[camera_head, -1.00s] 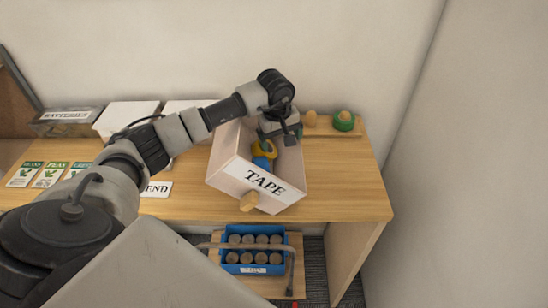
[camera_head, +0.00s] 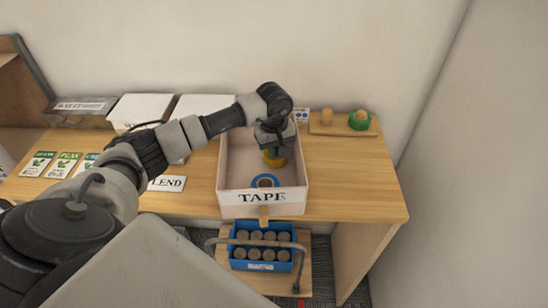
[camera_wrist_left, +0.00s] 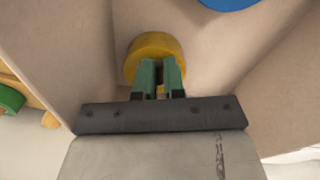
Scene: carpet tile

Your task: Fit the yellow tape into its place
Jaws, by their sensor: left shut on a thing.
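The yellow tape (camera_head: 276,159) is a roll inside the open TAPE drawer box (camera_head: 262,204). My left gripper (camera_head: 274,148) reaches down into the box and is shut on the yellow tape. In the left wrist view the green fingertips (camera_wrist_left: 158,75) pinch the near side of the yellow roll (camera_wrist_left: 152,46). A blue tape roll (camera_head: 265,181) lies on the box floor near the lettered front. Whether the yellow roll touches the floor I cannot tell. My right gripper is not in view.
A blue crate (camera_head: 262,246) of cans sits below the desk edge.

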